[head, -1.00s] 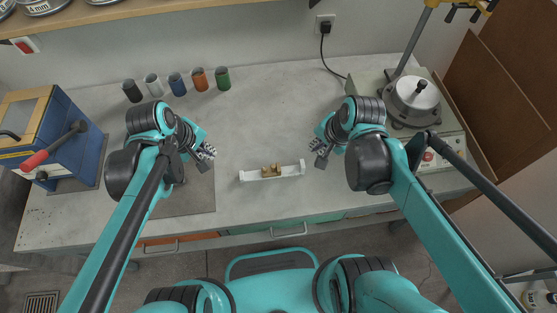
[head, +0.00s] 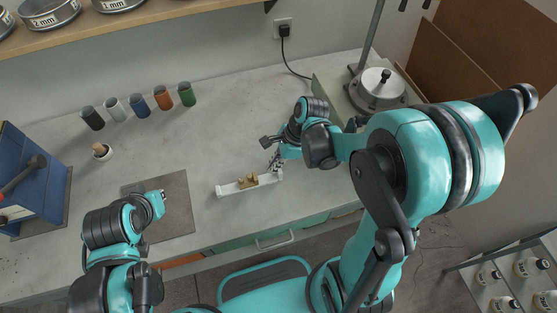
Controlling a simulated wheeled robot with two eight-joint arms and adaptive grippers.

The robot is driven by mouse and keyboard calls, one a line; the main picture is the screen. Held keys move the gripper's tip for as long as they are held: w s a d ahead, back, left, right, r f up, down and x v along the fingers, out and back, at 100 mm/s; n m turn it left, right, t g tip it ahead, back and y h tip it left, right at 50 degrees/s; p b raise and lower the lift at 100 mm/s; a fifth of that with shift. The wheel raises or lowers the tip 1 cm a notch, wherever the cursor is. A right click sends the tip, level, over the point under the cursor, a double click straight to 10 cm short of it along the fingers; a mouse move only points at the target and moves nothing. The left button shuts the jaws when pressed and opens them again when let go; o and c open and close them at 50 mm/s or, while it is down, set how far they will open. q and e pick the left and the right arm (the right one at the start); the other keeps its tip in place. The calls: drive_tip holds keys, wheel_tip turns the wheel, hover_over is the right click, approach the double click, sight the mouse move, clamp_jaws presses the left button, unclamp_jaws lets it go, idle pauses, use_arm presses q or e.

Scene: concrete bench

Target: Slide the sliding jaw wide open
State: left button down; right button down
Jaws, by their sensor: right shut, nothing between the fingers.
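A white rail (head: 226,190) lies at a slant on the bench, near its front edge. Two small brass jaws (head: 247,181) sit close together near its middle; which one slides, I cannot tell. My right gripper (head: 273,163) is shut and empty, pointing down at the rail's right end, to the right of the brass jaws. Whether its fingertips touch the rail is too small to tell. My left gripper (head: 162,196) is over the dark mat, left of the rail and apart from it. Its fingers are mostly hidden by my own wrist.
A dark mat (head: 178,222) lies left of the rail. A blue box (head: 35,180) is at the left, a machine with a round metal top (head: 378,90) at the back right. The bench middle is clear.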

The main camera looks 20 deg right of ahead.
sight(251, 176)
drive_tip(key=shift+b+x, duration=0.35)
drive_tip(key=shift+x, duration=0.85)
drive_tip(key=a, duration=0.3)
drive_tip(key=shift+w+a, duration=0.1)
drive_tip(key=shift+w, duration=0.15)
drive_tip(key=shift+w+a+b, duration=0.1)
drive_tip(key=shift+a+b, duration=0.2)
drive_tip(key=shift+a, duration=0.05)
drive_tip(key=shift+a, duration=0.1)
drive_tip(key=shift+a, duration=0.85)
drive_tip(key=shift+r, duration=0.1)
drive_tip(key=shift+w+d, duration=0.1)
